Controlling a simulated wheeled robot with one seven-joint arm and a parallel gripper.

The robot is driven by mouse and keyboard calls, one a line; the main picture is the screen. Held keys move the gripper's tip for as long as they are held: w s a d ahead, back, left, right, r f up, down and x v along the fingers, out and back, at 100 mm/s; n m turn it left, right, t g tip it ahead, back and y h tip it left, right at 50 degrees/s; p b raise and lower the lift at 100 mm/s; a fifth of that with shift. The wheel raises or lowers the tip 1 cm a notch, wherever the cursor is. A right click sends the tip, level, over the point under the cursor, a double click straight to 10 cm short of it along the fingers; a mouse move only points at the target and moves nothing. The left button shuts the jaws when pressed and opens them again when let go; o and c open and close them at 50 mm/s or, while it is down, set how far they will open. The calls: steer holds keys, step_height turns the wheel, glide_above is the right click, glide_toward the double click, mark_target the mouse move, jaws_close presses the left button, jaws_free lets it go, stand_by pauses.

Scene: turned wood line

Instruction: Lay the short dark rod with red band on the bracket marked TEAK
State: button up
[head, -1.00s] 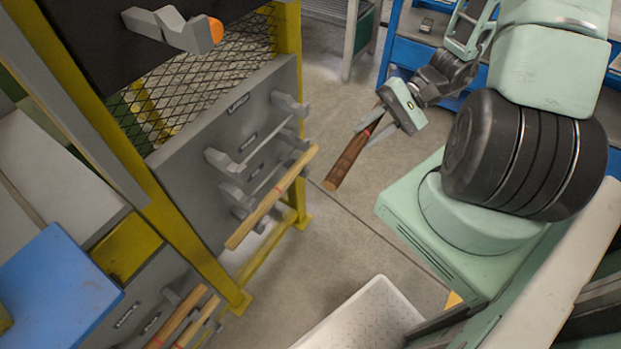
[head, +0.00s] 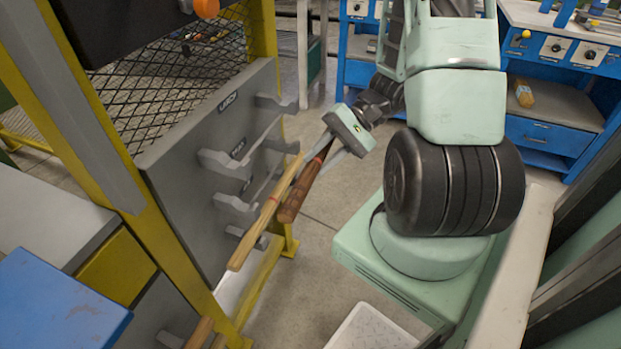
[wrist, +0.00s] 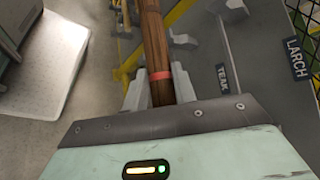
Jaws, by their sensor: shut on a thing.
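My gripper (head: 326,158) is shut on the dark rod (head: 302,188), around its red band. The rod slants down to the left, clear of the floor and in front of the grey rack panel. In the wrist view the rod (wrist: 153,35) runs up between the fingers (wrist: 158,88), with the red band just ahead of the palm.
A pale rod with a red band (head: 258,222) lies along the rack, close beside the dark rod in the head view. The LARCH label (wrist: 297,58) is on the same panel. A yellow post (head: 265,40) frames the rack. A white tray (head: 368,328) is on the floor.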

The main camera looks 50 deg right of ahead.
steer(key=shift+w+a+f, duration=0.15)
steer(key=shift+a+f, duration=0.05)
steer(key=shift+f, duration=0.45)
steer(key=w+a+f+b, duration=0.2)
steer(key=w+f+b, duration=0.1)
steer(key=w, duration=0.6)
steer(key=shift+w+a, duration=0.2)
steer(key=shift+a, duration=0.2)
steer(key=shift+a+f, duration=0.1)
steer(key=shift+f, duration=0.05)
stand_by(0.4)
steer(key=s+d+r+p, duration=0.2)
steer(key=s+d+r, duration=0.1)
steer(key=s, duration=0.7)
steer(key=shift+s+d, duration=0.15)
steer(key=shift+s, duration=0.1)
stand_by(1.8)
